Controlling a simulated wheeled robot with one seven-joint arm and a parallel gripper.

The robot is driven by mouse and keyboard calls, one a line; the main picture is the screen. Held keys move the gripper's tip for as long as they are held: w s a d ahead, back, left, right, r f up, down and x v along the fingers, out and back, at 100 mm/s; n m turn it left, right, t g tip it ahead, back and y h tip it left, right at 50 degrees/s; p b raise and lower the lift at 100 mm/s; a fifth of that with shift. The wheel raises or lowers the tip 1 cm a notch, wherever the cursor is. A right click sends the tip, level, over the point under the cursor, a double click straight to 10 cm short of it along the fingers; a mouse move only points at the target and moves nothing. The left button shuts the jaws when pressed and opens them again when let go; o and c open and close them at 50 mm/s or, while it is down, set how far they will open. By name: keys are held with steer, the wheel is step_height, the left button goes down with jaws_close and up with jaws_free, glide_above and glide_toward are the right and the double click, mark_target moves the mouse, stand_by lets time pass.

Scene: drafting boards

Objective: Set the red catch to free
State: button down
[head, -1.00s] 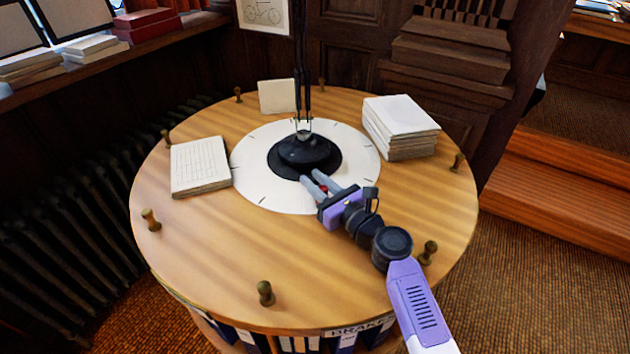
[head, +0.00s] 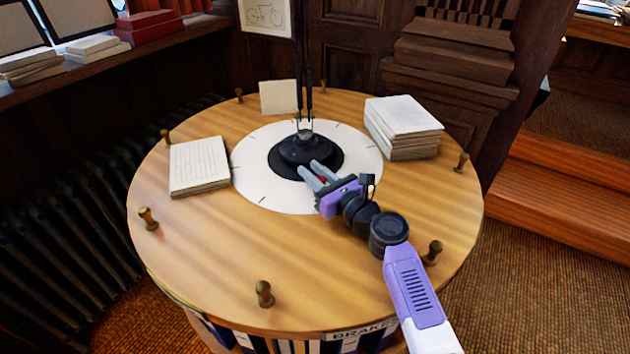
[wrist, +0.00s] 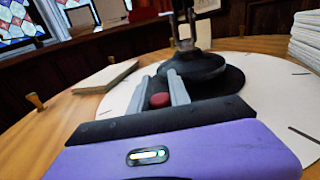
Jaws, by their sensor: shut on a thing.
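The red catch (wrist: 160,100) shows as a small rounded red part between the two grey fingers in the wrist view; in the head view only a bit of red (head: 322,180) shows between them. My gripper (head: 311,171) is shut on it, at the front right edge of the black lamp base (head: 306,149). In the wrist view the gripper (wrist: 165,78) points at this base. The fingers hide the sides of the catch. The base stands on a white disc (head: 262,140) with dark tick marks. I cannot read the catch's setting.
The round wooden table (head: 210,250) bears a ruled pad (head: 199,164) at left, a blank card (head: 279,97) at the back and a paper stack (head: 403,125) at right. Several brass pegs (head: 264,293) stand around its edge.

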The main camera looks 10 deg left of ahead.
mark_target(324, 182)
steer(key=c, duration=1.2)
jaws_free()
steer(key=shift+w, duration=0.2)
steer(key=p+v, duration=0.1)
steer(key=v, duration=0.6)
steer(key=shift+s+d, duration=0.25)
steer(key=shift+s, duration=0.05)
steer(key=shift+s, duration=0.15)
